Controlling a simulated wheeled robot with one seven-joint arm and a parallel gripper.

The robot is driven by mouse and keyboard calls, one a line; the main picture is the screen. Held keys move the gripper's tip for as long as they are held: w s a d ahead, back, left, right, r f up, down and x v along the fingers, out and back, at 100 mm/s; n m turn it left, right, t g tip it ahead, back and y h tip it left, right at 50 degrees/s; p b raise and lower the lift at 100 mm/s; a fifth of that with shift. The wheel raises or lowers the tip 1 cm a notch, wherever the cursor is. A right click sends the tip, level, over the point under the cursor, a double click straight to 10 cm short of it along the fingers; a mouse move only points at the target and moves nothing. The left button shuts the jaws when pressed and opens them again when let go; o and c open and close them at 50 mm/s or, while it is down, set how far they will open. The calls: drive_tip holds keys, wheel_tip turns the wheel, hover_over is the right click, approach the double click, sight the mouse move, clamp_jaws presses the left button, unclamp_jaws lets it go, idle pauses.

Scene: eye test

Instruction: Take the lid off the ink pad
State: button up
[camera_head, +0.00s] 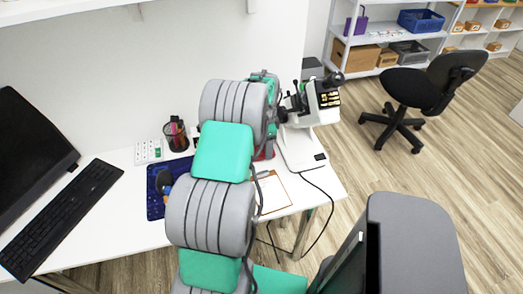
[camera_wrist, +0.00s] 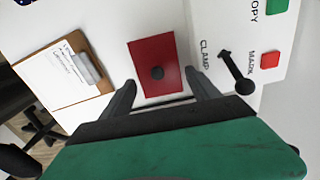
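The ink pad shows in the wrist view as a flat red rectangle with a round dark knob (camera_wrist: 157,72) in its middle. I take its red top (camera_wrist: 150,50) to be the lid; I cannot see a seam under it. My gripper (camera_wrist: 161,82) is open, its two dark fingers apart at the pad's near left and right sides, with nothing between them gripped. The height of the fingers above the pad is hard to tell. In the head view my own arm hides the gripper, and only a sliver of red (camera_head: 263,156) shows beside it.
A white panel (camera_wrist: 280,35) with a dark lever (camera_wrist: 228,66) and red and green buttons lies right of the pad. A clipboard (camera_wrist: 66,70) lies left. In the head view a white machine (camera_head: 301,150), pen cup (camera_head: 176,137) and keyboard (camera_head: 62,215) stand on the white desk.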

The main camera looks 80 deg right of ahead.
drive_tip(key=c, duration=1)
drive_tip(key=shift+c, duration=0.2)
